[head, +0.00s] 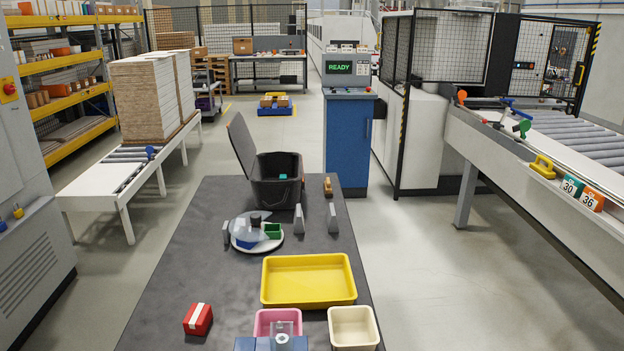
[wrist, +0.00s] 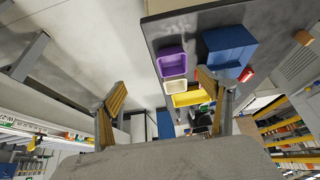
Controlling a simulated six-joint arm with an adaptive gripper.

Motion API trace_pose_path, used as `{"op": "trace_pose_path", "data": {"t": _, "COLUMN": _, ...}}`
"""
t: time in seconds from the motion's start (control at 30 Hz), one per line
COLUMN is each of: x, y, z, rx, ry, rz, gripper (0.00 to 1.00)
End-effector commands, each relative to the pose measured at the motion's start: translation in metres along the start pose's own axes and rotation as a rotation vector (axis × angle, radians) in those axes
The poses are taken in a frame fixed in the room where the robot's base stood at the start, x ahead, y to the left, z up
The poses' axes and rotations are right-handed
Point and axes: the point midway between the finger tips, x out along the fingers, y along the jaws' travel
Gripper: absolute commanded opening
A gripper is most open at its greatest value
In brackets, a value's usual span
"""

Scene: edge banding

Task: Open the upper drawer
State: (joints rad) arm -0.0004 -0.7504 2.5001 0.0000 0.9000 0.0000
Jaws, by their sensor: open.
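A blue box-like unit (wrist: 230,46), which may be the drawer unit, stands on the dark table near its edge in the wrist view. In the head view only a blue part (head: 246,344) shows at the bottom edge, with a grey piece above it. I cannot make out the upper drawer, its handle or whether it is open. My gripper (wrist: 161,78) is open and empty, its two yellowish fingers spread wide. The right finger overlaps the unit's lower left in the picture, but contact cannot be told. My gripper is outside the head view.
Close by are a pink bin (head: 278,318), cream bin (head: 353,328), purple bin (wrist: 171,60), yellow tray (head: 308,280) and red box (head: 198,319). Farther back stand a black lidded bin (head: 277,190) and a round plate with parts (head: 256,240). The table's left front is mostly clear.

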Motion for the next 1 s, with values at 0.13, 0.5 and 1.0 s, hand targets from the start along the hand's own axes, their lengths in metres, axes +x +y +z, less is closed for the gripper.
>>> {"op": "trace_pose_path", "data": {"t": 0.13, "x": 0.0, "y": 0.0, "z": 0.0, "rx": 0.0, "ry": 0.0, "rz": 0.0, "gripper": 0.35}}
{"op": "trace_pose_path", "data": {"t": 0.5, "x": 0.011, "y": 0.009, "z": -0.024, "rx": -0.069, "ry": 0.02, "rz": 0.027, "gripper": 0.25}}
{"op": "trace_pose_path", "data": {"t": 1.0, "x": 0.06, "y": 0.045, "z": -0.11, "rx": -0.378, "ry": 0.093, "rz": 0.131, "gripper": 0.25}}
